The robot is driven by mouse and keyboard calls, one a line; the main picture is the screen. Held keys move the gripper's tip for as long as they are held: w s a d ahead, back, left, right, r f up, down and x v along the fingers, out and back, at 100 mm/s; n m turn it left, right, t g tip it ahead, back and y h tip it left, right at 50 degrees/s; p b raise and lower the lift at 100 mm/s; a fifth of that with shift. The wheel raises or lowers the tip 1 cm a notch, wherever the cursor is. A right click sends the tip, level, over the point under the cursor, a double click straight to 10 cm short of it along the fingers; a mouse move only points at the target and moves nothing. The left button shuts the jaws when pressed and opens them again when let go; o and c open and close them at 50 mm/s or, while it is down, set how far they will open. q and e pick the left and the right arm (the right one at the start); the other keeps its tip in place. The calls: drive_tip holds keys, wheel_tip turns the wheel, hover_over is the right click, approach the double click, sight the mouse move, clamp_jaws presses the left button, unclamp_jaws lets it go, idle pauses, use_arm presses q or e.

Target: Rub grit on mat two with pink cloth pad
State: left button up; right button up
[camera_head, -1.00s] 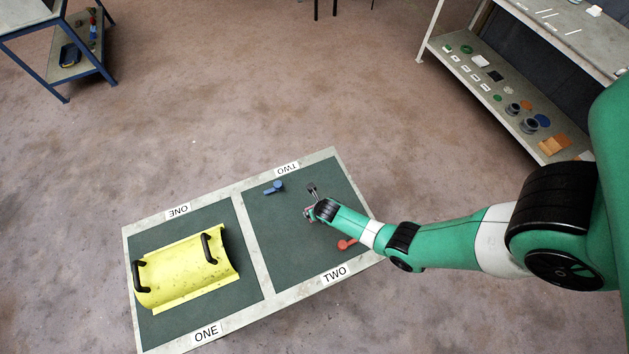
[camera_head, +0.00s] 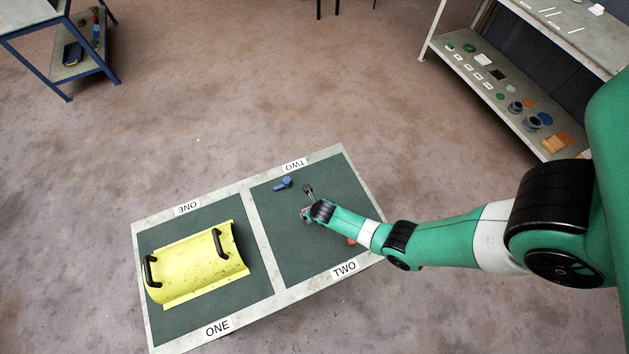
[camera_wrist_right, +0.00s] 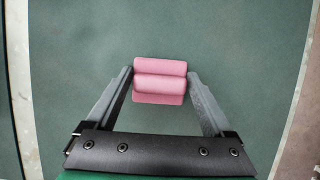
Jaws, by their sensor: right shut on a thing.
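Mat two (camera_head: 285,250) is a dark green panel in the right half of a pale-framed board, labelled TWO at both ends. My right gripper (camera_wrist_right: 160,77) is shut on the pink cloth pad (camera_wrist_right: 160,84), a ribbed block held crosswise between the fingers. In the head view, the right gripper (camera_head: 306,214) and pad are over the middle of mat two. I cannot tell whether the pad touches the mat. No grit can be made out on the mat in either view. My left gripper is not in view.
A blue object (camera_head: 283,184) lies on mat two near its far edge. A red-orange object (camera_head: 351,241) is partly hidden under my right arm. A yellow half-pipe (camera_head: 195,268) with black handles lies on mat one (camera_head: 240,302). Shelves (camera_head: 500,90) stand back right.

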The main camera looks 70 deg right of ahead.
wheel_tip(320, 180, up, 4)
drive_tip(key=p, duration=0.2)
drive_tip(key=shift+a+f+p, duration=0.15)
drive_tip(key=shift+p, duration=0.25)
wheel_tip(320, 180, up, 5)
drive_tip(key=p, duration=0.4)
drive_tip(key=shift+f+p, duration=0.15)
drive_tip(key=shift+p, duration=0.25)
